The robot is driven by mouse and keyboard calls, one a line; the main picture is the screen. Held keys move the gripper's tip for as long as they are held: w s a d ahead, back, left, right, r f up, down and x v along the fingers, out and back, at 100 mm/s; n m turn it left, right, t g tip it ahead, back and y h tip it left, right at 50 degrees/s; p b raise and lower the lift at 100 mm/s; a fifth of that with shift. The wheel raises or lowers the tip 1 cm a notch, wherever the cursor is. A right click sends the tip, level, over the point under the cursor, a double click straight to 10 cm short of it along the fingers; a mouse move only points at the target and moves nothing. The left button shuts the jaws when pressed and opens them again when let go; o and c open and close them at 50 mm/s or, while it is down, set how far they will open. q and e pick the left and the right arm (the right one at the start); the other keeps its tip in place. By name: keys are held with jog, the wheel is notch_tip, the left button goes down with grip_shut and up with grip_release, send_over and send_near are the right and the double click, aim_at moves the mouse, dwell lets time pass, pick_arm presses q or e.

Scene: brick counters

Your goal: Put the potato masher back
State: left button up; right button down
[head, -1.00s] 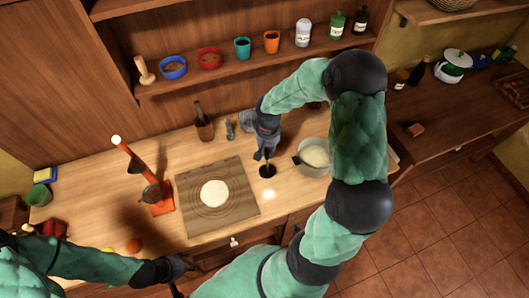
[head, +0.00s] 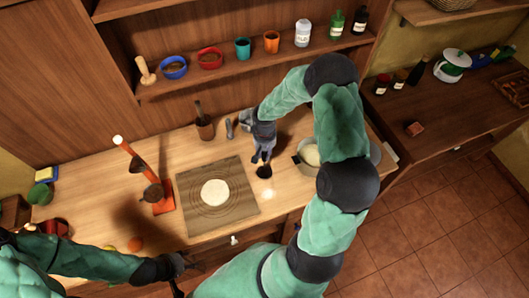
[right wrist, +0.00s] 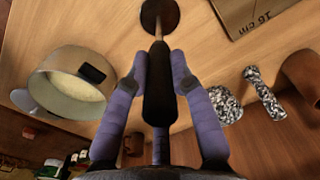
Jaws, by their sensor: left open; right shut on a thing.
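The potato masher has a black handle (right wrist: 159,85), a thin pale shaft and a dark round head, which shows in the head view (head: 264,172). My right gripper (head: 262,158) is shut on the handle; in the right wrist view (right wrist: 158,68) a finger lies on each side of it. The masher head is between the board and the pot, over the counter; I cannot tell if it touches. A brown utensil holder (head: 205,129) with a dark handle sticking up stands at the back, left of my right gripper. My left gripper (head: 190,268) is open and empty near the counter's front edge.
A pot of pale food (head: 311,155) stands right of the masher, also in the right wrist view (right wrist: 65,92). A board (head: 230,203) with round dough lies left. A grey speckled piece (head: 229,129) is beside the holder. An orange stand (head: 160,205) is further left.

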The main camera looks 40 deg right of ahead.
jog(key=shift+f, duration=0.2)
jog(key=c, duration=1.1)
grip_release()
jog(key=shift+r, duration=0.15)
